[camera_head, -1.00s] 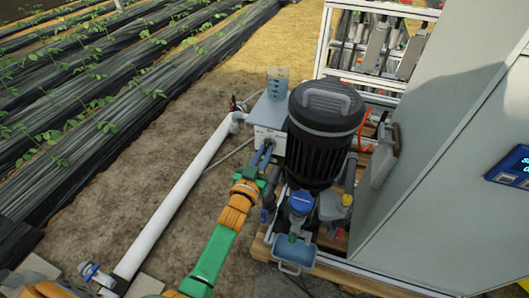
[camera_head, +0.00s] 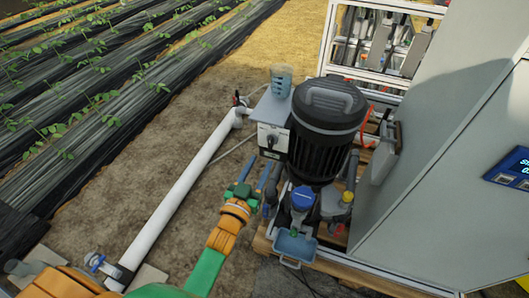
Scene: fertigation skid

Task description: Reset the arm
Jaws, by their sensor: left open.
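My left arm comes in from the bottom left, with green and orange links. Its left gripper (camera_head: 269,176) is open, with two blue fingers parted and nothing seen between them. It is below the grey control box (camera_head: 271,139), apart from it, and to the left of the black pump motor (camera_head: 322,130). The box's front with its dark switch shows clearly. My right gripper is not in view.
A clear beaker (camera_head: 281,81) stands on top of the box. A blue-capped part (camera_head: 303,198) and a blue tray (camera_head: 296,246) are right of my forearm. A white pipe (camera_head: 185,192) runs along the left. A large grey cabinet (camera_head: 440,150) fills the right. Bare soil lies between pipe and pump.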

